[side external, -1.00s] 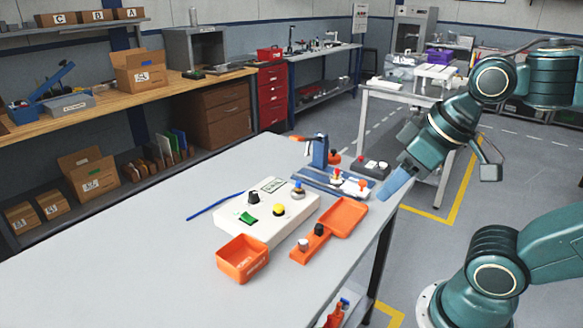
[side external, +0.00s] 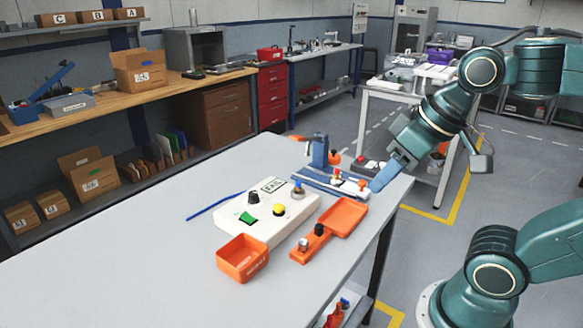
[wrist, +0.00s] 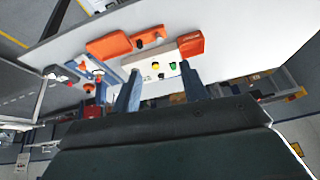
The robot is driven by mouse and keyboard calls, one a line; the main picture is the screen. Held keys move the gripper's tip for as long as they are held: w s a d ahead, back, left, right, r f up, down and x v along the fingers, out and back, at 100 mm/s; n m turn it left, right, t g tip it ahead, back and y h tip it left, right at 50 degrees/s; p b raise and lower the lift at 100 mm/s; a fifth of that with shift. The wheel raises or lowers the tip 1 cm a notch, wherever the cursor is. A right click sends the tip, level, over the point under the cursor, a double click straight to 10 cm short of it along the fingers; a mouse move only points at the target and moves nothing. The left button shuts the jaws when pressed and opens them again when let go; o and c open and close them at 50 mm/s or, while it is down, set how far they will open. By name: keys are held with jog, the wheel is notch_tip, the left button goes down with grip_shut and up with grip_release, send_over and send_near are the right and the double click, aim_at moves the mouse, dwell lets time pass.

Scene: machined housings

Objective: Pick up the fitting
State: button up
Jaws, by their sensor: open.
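I cannot say for sure which small part is the fitting. A small silver piece (side external: 303,244) stands beside a black cylinder (side external: 319,229) on a narrow orange holder (side external: 309,250). Other small parts with red tops (side external: 337,174) sit along the blue rail fixture (side external: 322,184). My gripper (side external: 377,186) is open, tilted down over the table's right edge, close to the right end of that fixture and apart from the silver piece. Its two blue fingers (wrist: 160,72) show spread in the wrist view, with nothing seen held between them.
An upright blue clamp (side external: 320,151) rises behind the rail. The table's left part (side external: 130,255) is mostly clear.

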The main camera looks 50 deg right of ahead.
jog(key=w+d+r+m+g+y, duration=0.1)
jog(key=w+d+m, duration=0.2)
jog(key=w+m, duration=0.45)
jog(key=w+d+r+m+g+y, duration=0.1)
jog(key=w+d+m, duration=0.25)
jog(key=w, duration=0.65)
jog(key=w+d+f+m+y, duration=0.1)
jog(key=w+d+f+m, duration=0.3)
jog(key=d, duration=0.3)
jog(key=w+d+f+m+g+y, duration=0.1)
jog(key=w+d+f+m, duration=0.4)
jog(key=d+m, duration=0.2)
jog(key=shift+w+d+f, duration=0.15)
jog(key=shift+d+f, duration=0.05)
jog(key=shift+d, duration=0.15)
send_near(298, 189)
jog(key=shift+w+a+f, duration=0.1)
jog(key=shift+w+f, duration=0.65)
jog(key=shift+f, duration=0.25)
